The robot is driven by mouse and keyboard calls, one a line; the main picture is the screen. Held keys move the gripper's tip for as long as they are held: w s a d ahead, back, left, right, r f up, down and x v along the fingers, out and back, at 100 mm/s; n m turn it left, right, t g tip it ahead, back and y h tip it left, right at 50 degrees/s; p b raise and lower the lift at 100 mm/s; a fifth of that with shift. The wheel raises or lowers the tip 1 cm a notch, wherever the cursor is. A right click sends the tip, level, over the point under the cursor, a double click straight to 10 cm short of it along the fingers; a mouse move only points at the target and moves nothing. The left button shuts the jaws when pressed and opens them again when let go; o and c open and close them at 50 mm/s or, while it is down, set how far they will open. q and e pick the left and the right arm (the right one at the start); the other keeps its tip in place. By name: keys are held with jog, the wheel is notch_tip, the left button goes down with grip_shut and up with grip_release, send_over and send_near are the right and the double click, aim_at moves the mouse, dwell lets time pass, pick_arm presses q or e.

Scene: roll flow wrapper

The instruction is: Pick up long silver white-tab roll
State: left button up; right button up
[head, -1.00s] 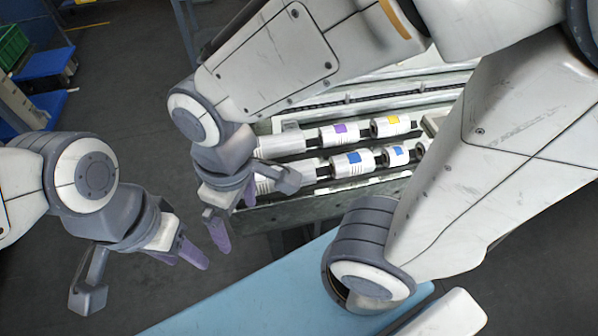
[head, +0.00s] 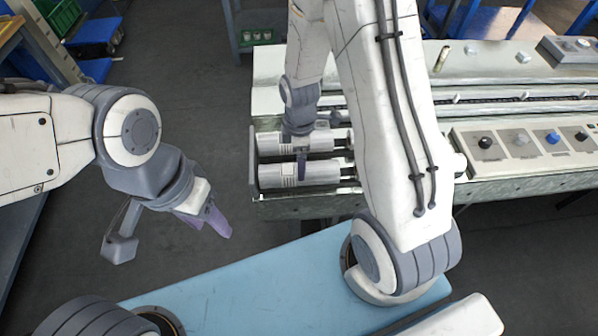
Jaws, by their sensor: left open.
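Two long silver rolls lie side by side at the left end of the machine in the head view: a back one (head: 322,142) and a front one (head: 322,174). Each has a pale striped patch near its left part; I cannot tell which one has the white tab. My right gripper (head: 301,163) is over these rolls, with one purple finger showing between the back roll and the front roll. Its other finger is hidden, and I cannot tell if it touches or holds a roll. My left gripper (head: 208,218) is open and empty over the floor, left of the machine.
The machine (head: 480,95) stretches to the right, with a control panel of knobs (head: 520,142). My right arm hides its middle. A light blue surface (head: 260,282) lies in front. Dark floor (head: 190,90) is clear to the left, with blue carts beyond.

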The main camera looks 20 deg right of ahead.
jog(key=shift+s+f, duration=0.15)
jog(key=shift+f, duration=0.5)
jog(key=shift+a+f+p, duration=0.15)
jog(key=shift+f+p, duration=0.45)
jog(key=shift+f, duration=1.45)
grip_shut()
